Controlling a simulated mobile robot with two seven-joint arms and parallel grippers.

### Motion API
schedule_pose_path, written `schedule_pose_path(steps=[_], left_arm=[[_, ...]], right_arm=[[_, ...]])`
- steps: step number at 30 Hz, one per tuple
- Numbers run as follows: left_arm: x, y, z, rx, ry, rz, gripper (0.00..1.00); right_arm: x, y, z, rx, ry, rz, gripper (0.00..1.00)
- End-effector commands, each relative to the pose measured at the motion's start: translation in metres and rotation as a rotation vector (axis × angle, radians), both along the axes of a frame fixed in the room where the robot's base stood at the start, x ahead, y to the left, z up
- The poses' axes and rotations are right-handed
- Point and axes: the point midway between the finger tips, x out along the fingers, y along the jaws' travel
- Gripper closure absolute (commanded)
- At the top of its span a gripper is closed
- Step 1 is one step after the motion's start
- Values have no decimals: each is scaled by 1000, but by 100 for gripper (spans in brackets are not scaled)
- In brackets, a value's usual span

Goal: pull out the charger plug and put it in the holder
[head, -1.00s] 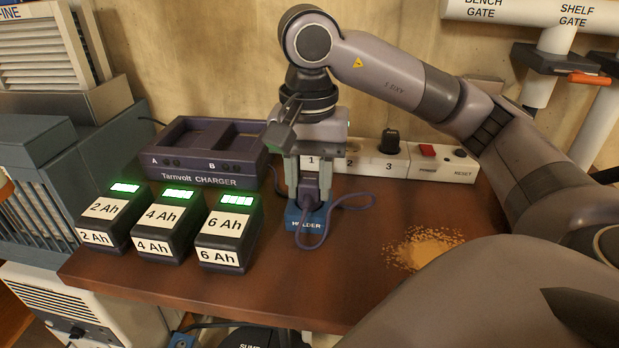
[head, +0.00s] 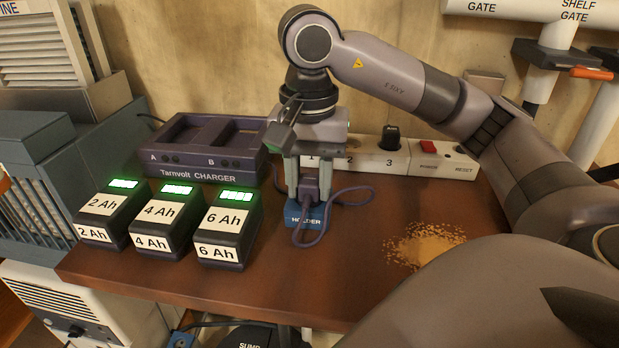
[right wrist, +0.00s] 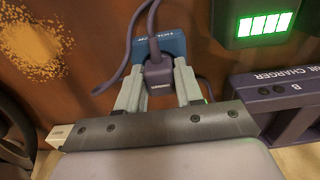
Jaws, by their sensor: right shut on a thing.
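The charger plug (head: 309,190) is dark purple with a purple cord looping to its right and front. My right gripper (head: 308,192) points down and is shut on the plug, its fingers on either side. The plug is at the blue holder (head: 303,215) on the table; I cannot tell whether it is fully seated. In the right wrist view the plug (right wrist: 158,75) is between the two fingers, with the blue holder (right wrist: 174,44) just beyond it. The purple charger (head: 200,172) stands behind to the left. My left gripper is not in view.
Several-socket power strip (head: 360,158) stands along the wall, with a black plug (head: 390,138) at socket 3. Three batteries (head: 170,222) stand left of the holder. Sawdust (head: 425,245) lies on the right. The table (head: 345,270) is clear in front.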

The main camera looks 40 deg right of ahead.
Motion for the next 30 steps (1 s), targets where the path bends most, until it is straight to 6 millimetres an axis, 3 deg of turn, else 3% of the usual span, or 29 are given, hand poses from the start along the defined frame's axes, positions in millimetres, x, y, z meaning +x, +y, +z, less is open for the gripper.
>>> schedule_pose_path(steps=[25, 26, 27, 28, 30], left_arm=[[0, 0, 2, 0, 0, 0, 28], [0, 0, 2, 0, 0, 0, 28], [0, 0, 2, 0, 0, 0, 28], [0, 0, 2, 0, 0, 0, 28], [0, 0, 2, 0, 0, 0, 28]], right_arm=[[-1, 1, 0, -1, 6, 3, 100], [-1, 0, 0, 0, 5, 2, 54], [-1, 0, 0, 0, 5, 2, 41], [-1, 0, 0, 0, 5, 2, 34], [-1, 0, 0, -1, 4, 2, 34]])
